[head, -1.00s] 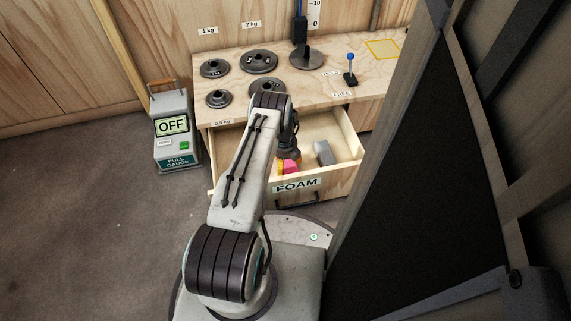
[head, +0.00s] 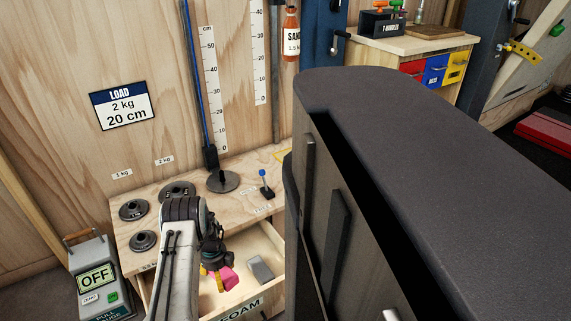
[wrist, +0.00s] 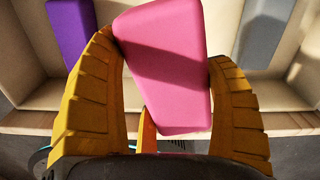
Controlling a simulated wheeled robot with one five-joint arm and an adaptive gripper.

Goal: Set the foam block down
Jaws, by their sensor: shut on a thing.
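A pink foam block (head: 227,277) is between the yellow fingers of my gripper (head: 213,277), over the open drawer (head: 279,238) labelled FOAM. In the wrist view my gripper (wrist: 175,100) is shut on the pink block (wrist: 165,65), with one finger on each side. The block looks slightly tilted between them. A grey block (head: 261,269) lies in the drawer to the right and also shows in the wrist view (wrist: 262,38). A purple block (wrist: 72,35) lies at the left in the wrist view. The gap beneath the pink block cannot be judged.
The bench top (head: 232,180) above the drawer carries round weights (head: 134,210) and a small blue-knobbed lever (head: 264,185). A pull gauge (head: 97,278) reading OFF stands at left. A large dark panel (head: 420,170) fills the right.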

